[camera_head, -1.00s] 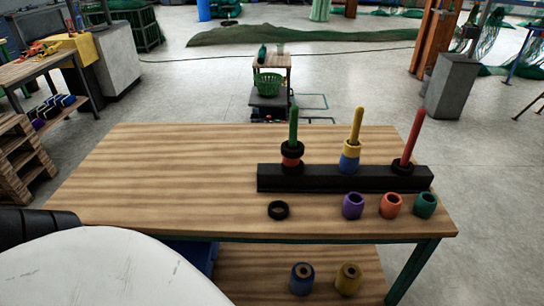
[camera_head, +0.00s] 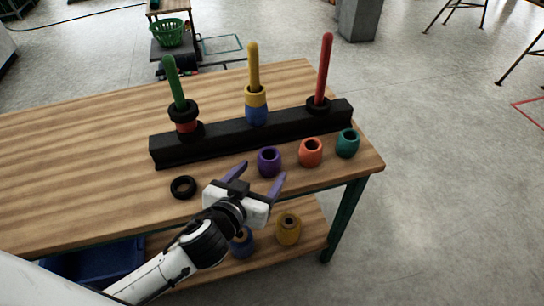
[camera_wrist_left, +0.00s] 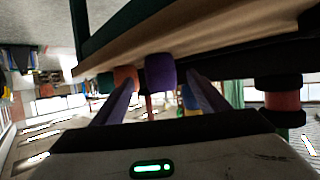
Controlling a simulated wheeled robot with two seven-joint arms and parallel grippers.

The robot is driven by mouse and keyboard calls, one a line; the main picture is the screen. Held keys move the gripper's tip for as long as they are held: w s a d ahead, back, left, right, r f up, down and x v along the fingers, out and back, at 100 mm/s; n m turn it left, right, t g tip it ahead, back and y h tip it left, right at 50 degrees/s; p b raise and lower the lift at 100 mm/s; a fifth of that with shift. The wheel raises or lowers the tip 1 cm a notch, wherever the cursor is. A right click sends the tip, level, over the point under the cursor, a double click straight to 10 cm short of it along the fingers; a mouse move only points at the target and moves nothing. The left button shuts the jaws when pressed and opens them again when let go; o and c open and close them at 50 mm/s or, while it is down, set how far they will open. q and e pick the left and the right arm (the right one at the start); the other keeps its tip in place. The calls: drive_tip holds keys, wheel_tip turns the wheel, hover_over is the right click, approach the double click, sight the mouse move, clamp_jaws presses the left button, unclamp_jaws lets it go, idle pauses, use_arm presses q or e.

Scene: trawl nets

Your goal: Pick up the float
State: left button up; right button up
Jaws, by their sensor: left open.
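A purple float (camera_head: 269,163) stands on the table near its front edge. To its right stand an orange float (camera_head: 311,152) and a teal float (camera_head: 347,143). My left gripper (camera_head: 261,173) is open and empty, its two purple fingers pointing at the purple float from the front side. In the left wrist view, which appears upside down, the purple float (camera_wrist_left: 160,72) shows between and beyond the open fingers, with the orange float (camera_wrist_left: 124,78) to its left. Whether the fingers touch the float cannot be told. My right gripper is not in view.
A black rack (camera_head: 217,142) behind the floats has a green, a yellow and a red peg carrying rings or floats. A black ring (camera_head: 183,187) lies left of the gripper. The lower shelf (camera_head: 312,217) holds a blue float (camera_head: 242,242) and a yellow one (camera_head: 288,229).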

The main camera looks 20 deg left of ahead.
sight(265, 168)
use_arm(q)
drive_tip(key=shift+w+f, duration=0.1)
drive_tip(key=shift+w, duration=0.25)
drive_tip(key=shift+w+f, duration=0.15)
drive_tip(key=shift+w, duration=0.05)
drive_tip(key=x, duration=0.4)
drive_tip(key=shift+w, duration=0.25)
drive_tip(key=shift+w+f, duration=0.1)
drive_tip(key=shift+w, duration=0.2)
drive_tip(key=shift+w+f, duration=0.1)
drive_tip(key=c, duration=1.1)
wheel_tip(265, 168, up, 10)
drive_tip(key=shift+r+p, duration=0.1)
drive_tip(key=shift+p, duration=0.75)
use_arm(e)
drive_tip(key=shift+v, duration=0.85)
